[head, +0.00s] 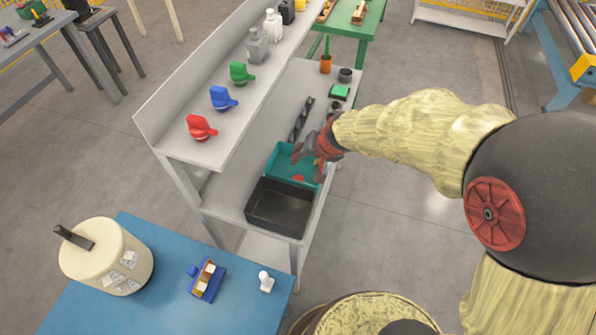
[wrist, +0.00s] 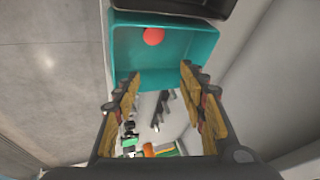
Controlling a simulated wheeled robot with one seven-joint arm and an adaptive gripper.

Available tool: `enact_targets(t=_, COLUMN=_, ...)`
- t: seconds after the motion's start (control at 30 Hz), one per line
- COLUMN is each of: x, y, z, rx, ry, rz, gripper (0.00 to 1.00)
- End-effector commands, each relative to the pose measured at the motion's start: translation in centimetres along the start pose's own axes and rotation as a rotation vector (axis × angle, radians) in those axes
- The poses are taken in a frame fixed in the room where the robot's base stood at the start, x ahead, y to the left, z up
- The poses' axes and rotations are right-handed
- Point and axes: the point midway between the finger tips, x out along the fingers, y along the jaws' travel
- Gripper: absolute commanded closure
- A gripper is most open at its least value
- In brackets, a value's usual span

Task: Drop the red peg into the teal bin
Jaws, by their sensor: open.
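The teal bin (head: 277,170) stands on the lower shelf of the grey rack; in the wrist view the teal bin (wrist: 128,68) lies just past my fingertips. A red round thing, which looks like the red peg (wrist: 153,36), lies inside the bin, apart from my fingers. It also shows as a small red patch in the head view (head: 298,179). My gripper (wrist: 161,72) is open with nothing between its fingers. In the head view my gripper (head: 308,157) is over the bin's right side and hides part of it.
A black bin (head: 278,207) stands right in front of the teal one. A dark drill-like rod (head: 301,119) lies behind it. The upper shelf (head: 195,158) overhangs on the left and holds red, blue and green valve-like parts. A blue table (head: 150,300) is nearer.

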Motion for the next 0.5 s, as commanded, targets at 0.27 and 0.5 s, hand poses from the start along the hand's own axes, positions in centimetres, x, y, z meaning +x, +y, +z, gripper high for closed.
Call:
enact_targets(t=0.27, x=-5.1, y=0.0, z=0.0, rx=0.0, ry=0.002, rz=-0.001, gripper=0.58)
enact_targets(t=0.5, x=-6.7, y=0.0, z=0.0, rx=0.001, ry=0.0, rz=0.001, gripper=0.58)
